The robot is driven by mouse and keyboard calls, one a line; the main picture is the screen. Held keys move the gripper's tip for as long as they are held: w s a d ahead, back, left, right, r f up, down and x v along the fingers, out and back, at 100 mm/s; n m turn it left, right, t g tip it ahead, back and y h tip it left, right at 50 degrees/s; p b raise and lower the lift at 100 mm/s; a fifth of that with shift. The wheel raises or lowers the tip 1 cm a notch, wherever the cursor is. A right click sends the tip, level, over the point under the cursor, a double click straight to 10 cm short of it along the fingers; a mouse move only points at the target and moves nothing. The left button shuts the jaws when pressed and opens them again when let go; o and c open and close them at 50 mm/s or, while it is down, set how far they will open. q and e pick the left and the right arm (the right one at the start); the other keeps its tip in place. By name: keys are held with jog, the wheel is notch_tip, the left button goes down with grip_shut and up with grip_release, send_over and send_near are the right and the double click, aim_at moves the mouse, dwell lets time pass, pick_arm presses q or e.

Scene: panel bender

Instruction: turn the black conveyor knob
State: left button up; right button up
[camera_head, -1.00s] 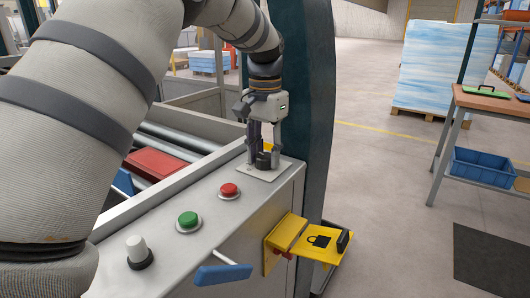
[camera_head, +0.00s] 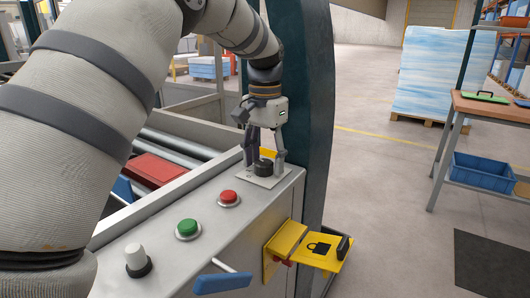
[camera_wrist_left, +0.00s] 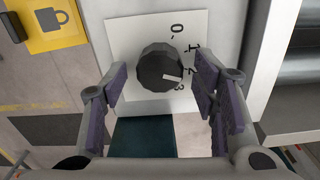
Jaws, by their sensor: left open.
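The black conveyor knob (camera_head: 263,167) sits on a pale square plate at the far end of the grey control panel. In the left wrist view the knob (camera_wrist_left: 158,62) is faceted, with a pale mark pointing to the right and slightly down, near the 2 and 3 of its printed scale. My left gripper (camera_head: 264,157) points down over the knob with its fingers spread. In the left wrist view the gripper's purple-padded fingers (camera_wrist_left: 162,78) stand on either side of the knob, with gaps between pads and knob. My right gripper is out of view.
The panel also carries a red button (camera_head: 229,197), a green button (camera_head: 187,226) and a white knob (camera_head: 135,255). A yellow bracket with a padlock sign (camera_head: 318,248) juts from the panel's side. A dark teal column (camera_head: 304,110) stands close behind the gripper.

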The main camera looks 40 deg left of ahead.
aim_at(265, 162)
pick_arm(q)
notch_tip(265, 162, up, 12)
jog(key=shift+f, duration=0.15)
dwell(0.4)
